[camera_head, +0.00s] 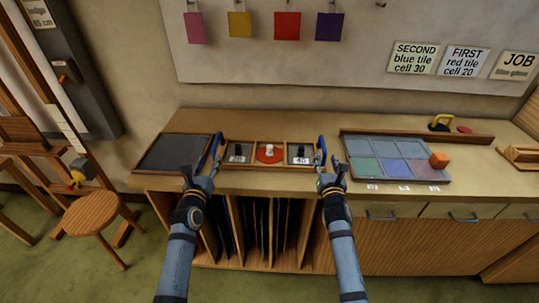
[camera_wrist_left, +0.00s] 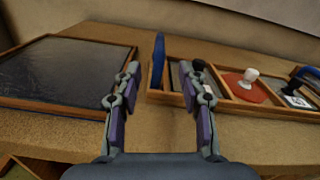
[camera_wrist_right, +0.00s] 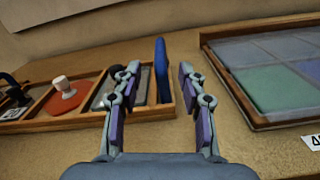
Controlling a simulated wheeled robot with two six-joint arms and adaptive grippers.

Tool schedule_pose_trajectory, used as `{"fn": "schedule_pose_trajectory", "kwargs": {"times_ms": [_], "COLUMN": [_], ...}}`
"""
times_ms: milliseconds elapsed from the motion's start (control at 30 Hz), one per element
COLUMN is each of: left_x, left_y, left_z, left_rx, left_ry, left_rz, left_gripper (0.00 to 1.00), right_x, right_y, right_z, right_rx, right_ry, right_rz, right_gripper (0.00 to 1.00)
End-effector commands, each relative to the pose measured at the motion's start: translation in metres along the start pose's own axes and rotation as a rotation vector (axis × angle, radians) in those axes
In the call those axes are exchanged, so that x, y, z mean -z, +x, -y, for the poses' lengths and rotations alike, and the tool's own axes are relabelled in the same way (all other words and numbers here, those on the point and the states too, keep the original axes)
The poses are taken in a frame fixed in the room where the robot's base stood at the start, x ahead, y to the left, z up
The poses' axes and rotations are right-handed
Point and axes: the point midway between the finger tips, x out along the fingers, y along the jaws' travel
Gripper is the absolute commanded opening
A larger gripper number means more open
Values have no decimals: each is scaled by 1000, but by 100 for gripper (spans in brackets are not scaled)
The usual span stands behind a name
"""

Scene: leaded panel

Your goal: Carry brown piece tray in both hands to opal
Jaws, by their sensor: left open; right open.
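The brown wooden piece tray (camera_head: 268,168) lies flat on the bench in the middle of the head view. It has three compartments: dark pieces with number labels left and right, a red piece with a white knob (camera_head: 269,149) between. An upright blue handle stands at each end, the left one (camera_wrist_left: 158,60) and the right one (camera_wrist_right: 161,70). My left gripper (camera_head: 203,172) is open, with the left handle beyond and between its fingers. My right gripper (camera_head: 333,172) is open, with the right handle beyond and between its fingers. Neither grips its handle. I cannot identify opal.
A dark framed panel (camera_head: 174,152) lies close left of the tray. A framed board of coloured glass cells (camera_head: 385,147) lies to the right, with an orange block (camera_head: 438,160) on it. A wooden ledge runs behind that board. A stool (camera_head: 91,212) stands on the floor left.

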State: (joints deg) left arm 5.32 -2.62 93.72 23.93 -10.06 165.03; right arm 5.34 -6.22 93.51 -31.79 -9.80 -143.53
Motion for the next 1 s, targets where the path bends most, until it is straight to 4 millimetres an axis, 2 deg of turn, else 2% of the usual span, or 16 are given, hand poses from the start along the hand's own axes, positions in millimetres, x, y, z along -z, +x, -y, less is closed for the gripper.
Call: {"fn": "schedule_pose_trajectory", "kwargs": {"times_ms": [400, 633, 1000], "left_x": [-1, -1, 0], "left_y": [76, 92, 95], "left_z": [1, 0, 0], "left_rx": [1, 1, 0], "left_ry": [-2, 0, 0], "left_rz": [1, 0, -1], "left_gripper": [41, 41, 41], "right_x": [-2, -1, -1], "right_y": [76, 92, 95], "right_z": [0, 0, 0], "right_rx": [1, 0, 0], "right_ry": [-4, -3, 0], "right_rz": [2, 2, 1], "right_gripper": [41, 41, 41]}}
